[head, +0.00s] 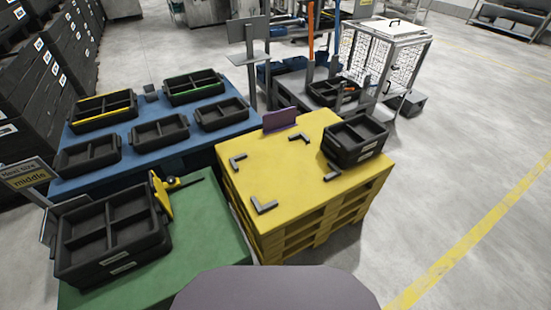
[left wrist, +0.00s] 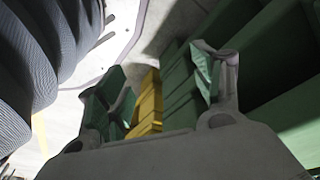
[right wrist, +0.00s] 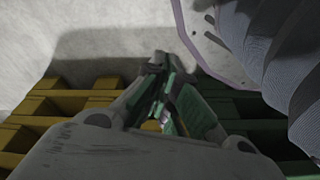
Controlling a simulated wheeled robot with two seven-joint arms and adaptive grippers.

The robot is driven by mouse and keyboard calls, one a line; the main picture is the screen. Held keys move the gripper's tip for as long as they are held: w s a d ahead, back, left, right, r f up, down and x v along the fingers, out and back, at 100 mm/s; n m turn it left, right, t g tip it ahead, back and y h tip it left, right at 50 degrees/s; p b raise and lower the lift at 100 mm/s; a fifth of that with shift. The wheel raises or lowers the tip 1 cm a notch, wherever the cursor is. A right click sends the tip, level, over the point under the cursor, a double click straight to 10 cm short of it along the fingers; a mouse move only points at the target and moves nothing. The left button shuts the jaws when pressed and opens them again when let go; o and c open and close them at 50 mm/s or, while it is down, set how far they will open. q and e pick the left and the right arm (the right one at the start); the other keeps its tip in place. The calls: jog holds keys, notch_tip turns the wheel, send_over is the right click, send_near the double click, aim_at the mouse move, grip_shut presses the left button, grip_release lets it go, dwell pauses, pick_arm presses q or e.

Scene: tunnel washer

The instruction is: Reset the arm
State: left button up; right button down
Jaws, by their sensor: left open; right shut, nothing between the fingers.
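My left gripper (left wrist: 160,90) shows in the left wrist view with its two green-padded fingers spread apart and nothing between them. Behind it are the green pallet's side (left wrist: 270,115) and a strip of yellow pallet (left wrist: 149,105). My right gripper (right wrist: 168,95) shows in the right wrist view with its fingers together and nothing held. It is over grey floor, with yellow pallet edges (right wrist: 65,103) to the left and green pallet edges to the right. Neither gripper shows in the head view, where a grey-purple part of my own body is at the bottom.
In the head view, a large black divided crate (head: 108,232) stands on the green pallet (head: 215,235). Black crates (head: 355,140) are stacked on the yellow pallet (head: 230,180), among grey corner brackets. Several black trays are on the blue table (head: 240,121). Floor at right is clear.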

pick_arm(q)
jog(key=s+a+r+p, duration=0.1)
jog(key=s+a+p, duration=0.2)
jog(key=s+p, duration=0.5)
jog(key=s+a+r+g+y+p, duration=0.1)
jog(key=s+a+r+p, duration=0.1)
jog(key=s+p, duration=0.6)
jog(key=shift+s+a+r+p, duration=0.3)
jog(key=shift+s+a, duration=0.25)
jog(key=shift+a, duration=0.05)
pick_arm(e)
jog(key=s+d+r, duration=0.1)
jog(key=s+d, duration=0.2)
jog(key=s, duration=0.5)
jog(key=s+d+r+g+h, duration=0.1)
jog(key=s+d+r, duration=0.1)
jog(key=s, duration=0.7)
jog(key=shift+d+r, duration=0.3)
jog(key=shift+d, duration=0.3)
pick_arm(q)
jog(key=shift+f+b, duration=2.3)
jog(key=shift+b, duration=0.1)
pick_arm(e)
jog(key=shift+f, duration=2.3)
